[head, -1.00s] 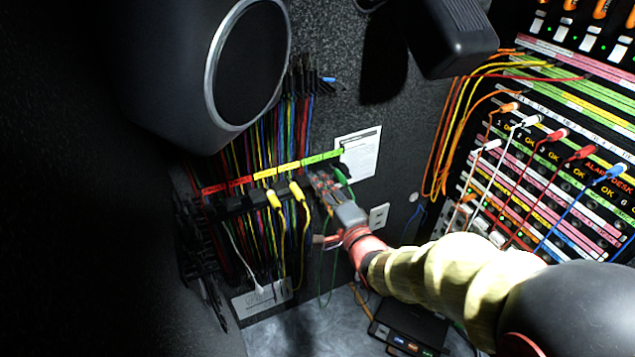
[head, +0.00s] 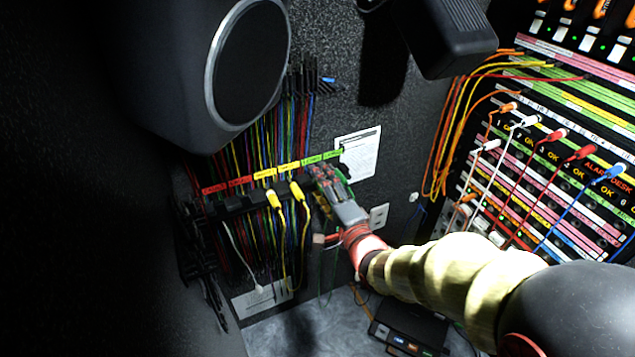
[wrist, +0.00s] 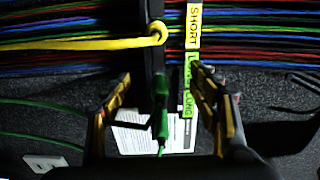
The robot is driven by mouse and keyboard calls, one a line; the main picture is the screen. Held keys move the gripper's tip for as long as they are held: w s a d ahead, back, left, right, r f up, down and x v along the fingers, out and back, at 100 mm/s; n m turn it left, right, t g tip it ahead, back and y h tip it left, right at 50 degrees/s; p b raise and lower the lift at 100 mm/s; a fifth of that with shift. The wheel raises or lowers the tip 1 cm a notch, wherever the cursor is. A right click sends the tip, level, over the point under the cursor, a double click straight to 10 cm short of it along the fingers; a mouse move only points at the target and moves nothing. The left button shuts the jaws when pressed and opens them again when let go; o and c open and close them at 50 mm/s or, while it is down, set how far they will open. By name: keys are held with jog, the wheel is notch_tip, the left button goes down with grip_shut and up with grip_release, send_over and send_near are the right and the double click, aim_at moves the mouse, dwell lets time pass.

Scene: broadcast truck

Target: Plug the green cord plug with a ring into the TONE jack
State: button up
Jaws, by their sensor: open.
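In the wrist view a green plug (wrist: 160,98) on a green cord hangs at the dark cord rack (wrist: 151,75). I cannot make out a ring on it. My gripper (wrist: 163,108) is open, with one yellow-and-black finger on each side of the plug and a gap to each. In the head view my gripper (head: 325,180) is at the right end of the rack, below the green labels (head: 322,157), and mostly hides the plug. The jack panel (head: 565,165) is at the right. Its small lettering is unreadable, so I cannot pick out the TONE jack.
Two yellow plugs (head: 286,194) hang left of my gripper. A yellow cord (wrist: 80,43) loops beside the rack. A wall outlet (head: 379,216) is right of my gripper. A speaker (head: 225,70) overhangs the left. Several cords hang across the jack panel.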

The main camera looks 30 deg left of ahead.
jog(key=v, duration=1.2)
dwell(0.4)
